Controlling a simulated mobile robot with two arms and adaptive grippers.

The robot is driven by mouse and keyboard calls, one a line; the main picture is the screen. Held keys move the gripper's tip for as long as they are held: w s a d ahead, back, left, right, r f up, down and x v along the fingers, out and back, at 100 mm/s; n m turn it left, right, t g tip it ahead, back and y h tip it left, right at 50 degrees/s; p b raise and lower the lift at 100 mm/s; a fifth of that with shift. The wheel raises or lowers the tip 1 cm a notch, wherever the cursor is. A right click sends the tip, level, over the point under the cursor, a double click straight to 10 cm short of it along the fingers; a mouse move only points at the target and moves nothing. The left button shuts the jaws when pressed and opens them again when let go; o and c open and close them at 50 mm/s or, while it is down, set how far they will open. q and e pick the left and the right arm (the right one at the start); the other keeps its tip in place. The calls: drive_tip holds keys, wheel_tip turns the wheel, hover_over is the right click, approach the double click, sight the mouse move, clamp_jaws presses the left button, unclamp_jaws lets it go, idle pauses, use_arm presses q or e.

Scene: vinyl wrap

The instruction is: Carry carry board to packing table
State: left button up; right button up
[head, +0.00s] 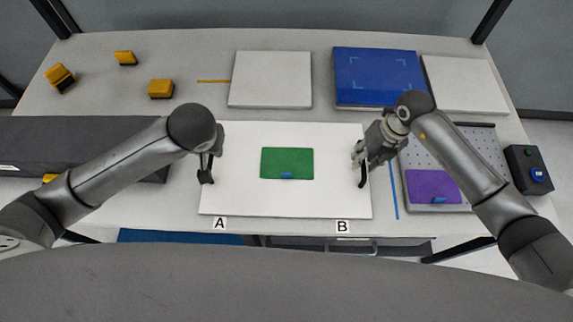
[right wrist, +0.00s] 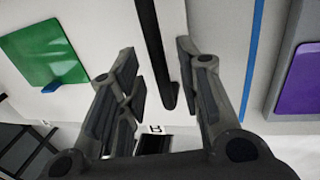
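The carry board (head: 255,203) appears to be the large white board lying flat at the front middle of the table in the head view. A green sheet (head: 287,160) with a small blue tab lies on it. My right gripper (head: 360,160) is over the board's right edge. In the right wrist view its fingers (right wrist: 157,62) are spread, with a dark bar (right wrist: 150,38), seemingly a handle, between them and gaps on both sides. My left gripper (head: 207,166) is at the board's left edge; its fingers are too small to judge. I cannot identify a separate packing table.
White pads (head: 270,79) and a blue pad (head: 376,77) lie behind the board. A grey tray (head: 480,150) with a purple sheet (head: 433,187) and a dark button box (head: 528,168) are at right. Orange-yellow blocks (head: 161,89) stand back left. A dark grey roll or case (head: 75,143) lies at left.

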wheel_tip(320, 180, up, 10)
drive_tip(key=d, duration=0.2)
drive_tip(key=shift+f, duration=0.15)
idle(0.4)
